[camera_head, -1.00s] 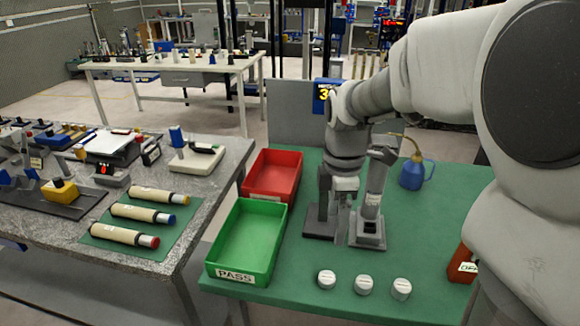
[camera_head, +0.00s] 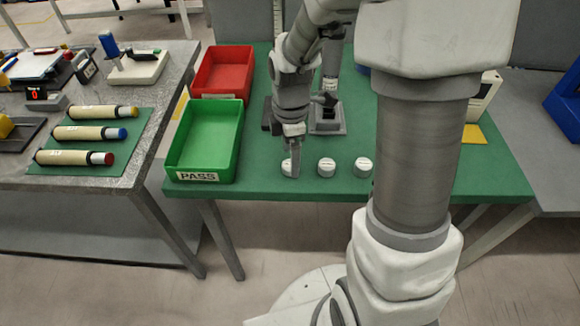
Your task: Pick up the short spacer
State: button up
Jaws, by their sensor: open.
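Three small white cylindrical spacers stand upright in a row near the front edge of the green table: a left one (camera_head: 286,167), a middle one (camera_head: 326,167) and a right one (camera_head: 362,167). They look alike; I cannot tell their heights apart with certainty. My gripper (camera_head: 293,160) points down at the left spacer, with a finger overlapping part of it. It is open. I cannot tell whether the fingers are around that spacer or just above it.
A green tray marked PASS (camera_head: 238,150) stands left of my gripper, with a red tray (camera_head: 225,57) behind it. A grey stand (camera_head: 328,120) is just behind the spacers. A grey bench (camera_head: 118,188) with several tools is further left. My own arm hides much of the right side.

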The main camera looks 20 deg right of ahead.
notch_tip(320, 180, down, 2)
jog(key=shift+f, duration=0.2)
grip_shut()
dwell(0.4)
